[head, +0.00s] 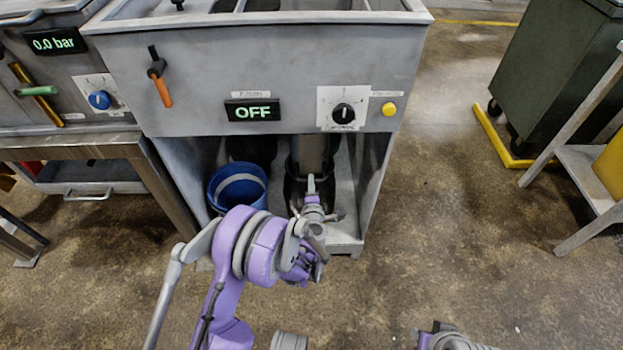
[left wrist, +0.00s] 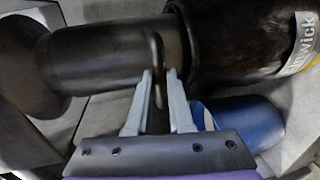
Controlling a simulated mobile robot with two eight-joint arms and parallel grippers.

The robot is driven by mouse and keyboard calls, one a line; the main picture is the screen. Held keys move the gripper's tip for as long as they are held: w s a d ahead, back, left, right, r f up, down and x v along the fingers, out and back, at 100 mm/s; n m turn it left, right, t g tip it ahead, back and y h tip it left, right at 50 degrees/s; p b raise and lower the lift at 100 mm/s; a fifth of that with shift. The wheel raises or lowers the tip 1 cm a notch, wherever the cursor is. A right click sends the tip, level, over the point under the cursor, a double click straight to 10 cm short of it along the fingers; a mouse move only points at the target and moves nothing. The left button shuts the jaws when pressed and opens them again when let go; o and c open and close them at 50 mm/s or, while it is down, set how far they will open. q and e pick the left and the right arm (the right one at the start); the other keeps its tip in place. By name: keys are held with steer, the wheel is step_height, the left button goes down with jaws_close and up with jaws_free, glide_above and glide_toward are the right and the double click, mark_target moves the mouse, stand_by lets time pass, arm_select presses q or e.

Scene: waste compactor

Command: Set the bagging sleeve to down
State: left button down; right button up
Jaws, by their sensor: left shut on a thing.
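The bagging sleeve appears to be the dark grey cylinder (left wrist: 100,60) in the left wrist view. A thin upright handle (left wrist: 157,60) stands out from it near one end. In the head view, a grey cylinder (head: 312,153) hangs in the open bay below the machine's front panel. My left gripper (head: 311,182) is in front of that cylinder; its fingers (left wrist: 158,95) are shut on the handle. My left wrist hides part of the cylinder's lower end. Part of my right arm (head: 450,340) shows at the bottom edge; its fingers cannot be made out.
A blue bucket (head: 238,187) stands left of the cylinder in the bay. A black container (left wrist: 240,40) with a label is close by. The panel has an OFF display (head: 252,110), a black knob (head: 343,113) and a yellow button (head: 389,109).

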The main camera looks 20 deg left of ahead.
arm_select(q)
steer(key=shift+f, duration=0.2)
steer(key=c, duration=0.8)
jaws_free()
steer(key=p+v, duration=0.2)
steer(key=v, duration=0.9)
steer(key=shift+w, duration=0.15)
